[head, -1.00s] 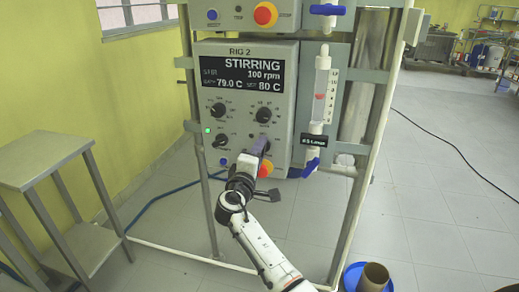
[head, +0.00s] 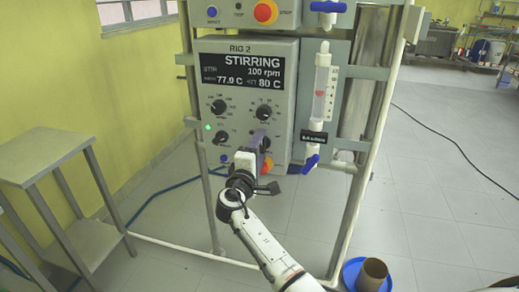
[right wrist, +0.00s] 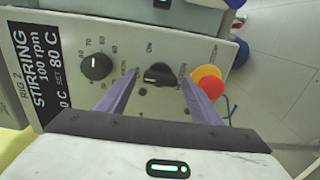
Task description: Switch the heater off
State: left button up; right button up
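The rig 2 panel (head: 240,90) is a grey control box whose display reads "STIRRING 100 rpm", with 77.9 C and set 80 C. A black switch knob (right wrist: 158,74) marked "ON" on one side is at the panel's lower right. My right gripper (right wrist: 159,78) is open, with its two purple fingers on either side of this knob; I cannot tell if they touch it. In the head view my right gripper (head: 258,143) largely covers that knob. Which knob is the heater's is not readable. My left gripper is not in view.
A dial knob (right wrist: 95,66) sits beside the switch, and a red-and-yellow stop button (right wrist: 207,80) is close to one finger. A glass column with blue valves (head: 322,90) hangs right of the panel. A metal side table (head: 45,155) stands at left.

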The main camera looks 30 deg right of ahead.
jog(key=v, duration=1)
jog(key=shift+s+a, duration=0.1)
jog(key=shift+s, duration=0.05)
dwell(0.4)
